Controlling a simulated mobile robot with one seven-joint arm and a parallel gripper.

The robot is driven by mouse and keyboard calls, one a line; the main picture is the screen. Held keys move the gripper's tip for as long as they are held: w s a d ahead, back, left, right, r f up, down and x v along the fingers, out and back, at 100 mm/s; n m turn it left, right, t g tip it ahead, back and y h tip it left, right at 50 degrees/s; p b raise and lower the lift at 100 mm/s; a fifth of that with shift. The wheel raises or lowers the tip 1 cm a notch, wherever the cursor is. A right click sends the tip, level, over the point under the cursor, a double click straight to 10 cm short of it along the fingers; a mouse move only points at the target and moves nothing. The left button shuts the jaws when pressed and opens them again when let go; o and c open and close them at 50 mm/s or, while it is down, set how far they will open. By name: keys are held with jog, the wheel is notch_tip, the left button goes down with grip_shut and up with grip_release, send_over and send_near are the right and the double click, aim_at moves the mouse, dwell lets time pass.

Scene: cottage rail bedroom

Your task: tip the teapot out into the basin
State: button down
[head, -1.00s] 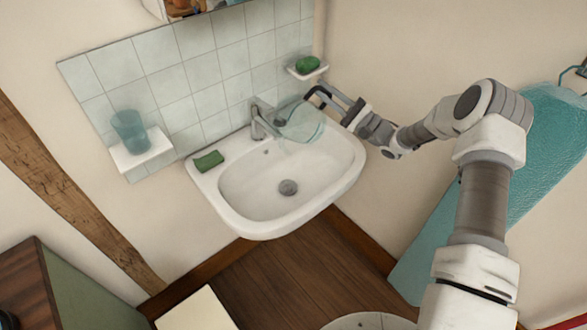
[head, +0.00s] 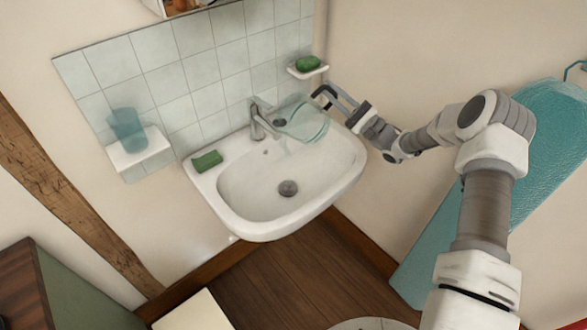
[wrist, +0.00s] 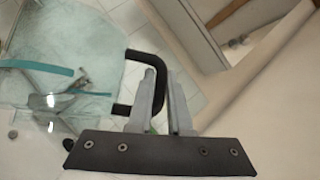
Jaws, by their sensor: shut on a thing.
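The teapot (head: 305,124) is clear glass with a black handle. In the head view it hangs tilted over the back right part of the white basin (head: 232,218), beside the tap. My gripper (head: 334,96) is shut on the teapot's black handle, from the right. In the wrist view, the handle (wrist: 130,58) runs between my gripper's fingers (wrist: 163,105), and the glass body (wrist: 98,52) fills the upper left. I cannot make out any liquid in the glass or falling from it. The basin's bowl and drain are in plain view and look empty.
The tap (head: 262,118) stands at the basin's back, close to the teapot. A green block (head: 207,160) lies on the basin's left rim. A soap dish (head: 308,72) with green soap is on the wall above. A glass tumbler (head: 128,130) stands on a left shelf.

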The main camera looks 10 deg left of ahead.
jog(key=shift+w+d+f+m+t+b, duration=0.5)
jog(key=shift+d+f+m+t+b, duration=0.4)
jog(key=shift+b, duration=0.25)
jog(key=shift+w+d+f+m+t+b, duration=0.5)
jog(key=shift+d+f+m+t+b, duration=0.15)
jog(key=shift+m+b, duration=0.4)
dwell(0.8)
jog(key=shift+w+d+f+m+t+h+b, duration=0.35)
jog(key=shift+d+f+m+t+b, duration=0.15)
jog(key=shift+f+m+t+b, duration=0.4)
jog(key=shift+w+d+f+m+t+h+b, duration=0.3)
jog(key=shift+d+f+m+t+b, duration=0.25)
jog(key=shift+m+t+b, duration=0.5)
dwell(3.0)
